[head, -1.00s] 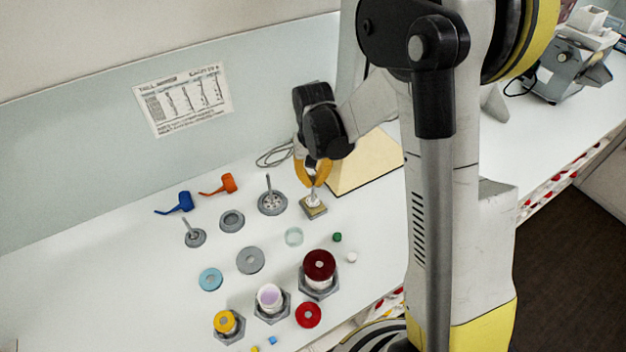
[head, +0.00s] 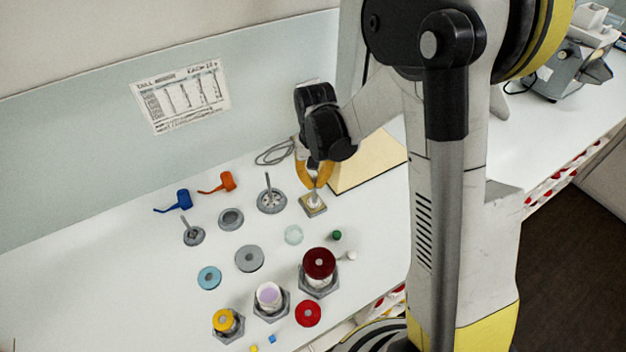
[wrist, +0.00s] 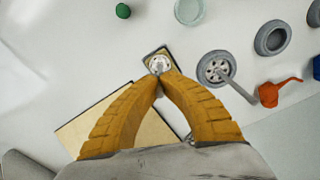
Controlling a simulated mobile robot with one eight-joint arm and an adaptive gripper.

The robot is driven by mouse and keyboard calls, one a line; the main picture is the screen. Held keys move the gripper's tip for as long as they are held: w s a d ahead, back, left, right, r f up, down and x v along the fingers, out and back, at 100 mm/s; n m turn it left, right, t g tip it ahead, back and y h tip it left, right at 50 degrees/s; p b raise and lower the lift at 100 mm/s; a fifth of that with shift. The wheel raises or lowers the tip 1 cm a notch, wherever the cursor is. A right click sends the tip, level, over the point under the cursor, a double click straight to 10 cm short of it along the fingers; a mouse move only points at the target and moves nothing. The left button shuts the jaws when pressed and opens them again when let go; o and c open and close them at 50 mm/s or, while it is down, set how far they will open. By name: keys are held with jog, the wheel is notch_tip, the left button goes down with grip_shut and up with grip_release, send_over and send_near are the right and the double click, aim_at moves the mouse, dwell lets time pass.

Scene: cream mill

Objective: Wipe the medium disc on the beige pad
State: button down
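My gripper (head: 314,186) points down with its orange fingers closed together. They are shut on the upright stem of a small silver disc (wrist: 159,63). The disc rests on or just over a small square pad (head: 313,207) with a beige top and dark edge; I cannot tell whether they touch. The wrist view shows the same pad (wrist: 152,52), partly hidden by the disc and fingertips. A larger grey disc with holes and a stem (head: 272,203) stands just left. A smaller stemmed disc (head: 194,237) is further left.
A pale yellow board (head: 375,165) lies behind and right of the gripper. Blue (head: 180,201) and orange (head: 226,181) spouted pieces lie at left. Grey rings and lidded jars, including a dark red one (head: 319,263), stand in front. A green cap (head: 337,235) is nearby.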

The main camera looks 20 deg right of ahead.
jog(key=shift+w, duration=0.1)
jog(key=shift+w+a, duration=0.2)
jog(key=shift+w, duration=0.7)
jog(key=shift+w, duration=0.1)
jog(key=shift+s, duration=0.2)
jog(key=shift+s+d+b, duration=0.2)
jog(key=shift+s+b, duration=0.15)
jog(key=shift+s, duration=0.65)
jog(key=shift+w, duration=0.2)
jog(key=shift+w+a, duration=0.25)
jog(key=shift+w, duration=0.75)
jog(key=shift+s+d, duration=0.1)
jog(key=shift+s, duration=0.15)
jog(key=shift+s, duration=0.35)
